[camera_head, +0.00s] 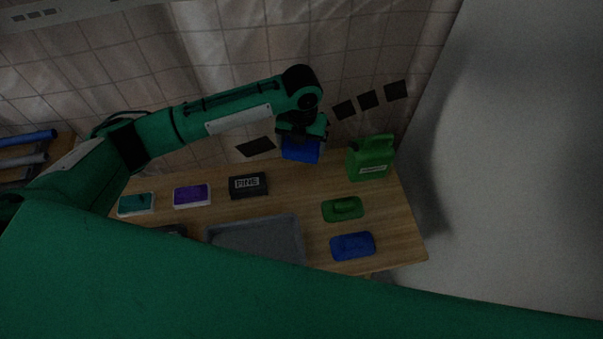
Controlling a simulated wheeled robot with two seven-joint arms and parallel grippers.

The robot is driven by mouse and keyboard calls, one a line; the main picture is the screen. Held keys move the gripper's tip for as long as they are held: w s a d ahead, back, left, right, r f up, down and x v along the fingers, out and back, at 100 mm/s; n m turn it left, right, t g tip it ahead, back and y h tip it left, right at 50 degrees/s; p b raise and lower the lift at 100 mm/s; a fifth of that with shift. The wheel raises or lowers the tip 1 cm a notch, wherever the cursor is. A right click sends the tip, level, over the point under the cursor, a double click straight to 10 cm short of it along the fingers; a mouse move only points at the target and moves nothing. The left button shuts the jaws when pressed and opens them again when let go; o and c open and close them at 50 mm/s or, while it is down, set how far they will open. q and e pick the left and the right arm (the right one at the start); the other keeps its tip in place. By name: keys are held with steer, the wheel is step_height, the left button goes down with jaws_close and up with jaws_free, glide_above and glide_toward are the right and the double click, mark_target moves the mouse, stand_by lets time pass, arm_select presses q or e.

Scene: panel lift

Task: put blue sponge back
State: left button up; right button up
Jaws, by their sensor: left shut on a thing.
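The blue sponge (300,151) is a blue block held above the back edge of the wooden table, close to the tiled wall. My left gripper (302,136) is shut on its upper part, and the gripper hides that part. I cannot tell whether the sponge touches the wall or table. A flat blue piece with a raised middle (353,246) lies at the table's front right. My right gripper is not in view.
On the table (385,218) are a green can (370,160), a flat green piece (342,209), a grey tray (257,237), a black box (248,186), a purple-topped block (191,195) and a teal-topped block (136,204). Dark squares (369,99) are on the wall.

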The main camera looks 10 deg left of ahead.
mark_target(302, 181)
arm_select(q)
step_height(302, 181, down, 14)
steer(key=shift+f+p, duration=0.25)
steer(key=shift+p, duration=0.45)
steer(key=shift+f, duration=0.1)
steer(key=o, duration=0.9)
step_height(302, 181, up, 12)
steer(key=shift+r+b, duration=0.15)
steer(key=shift+b, duration=0.5)
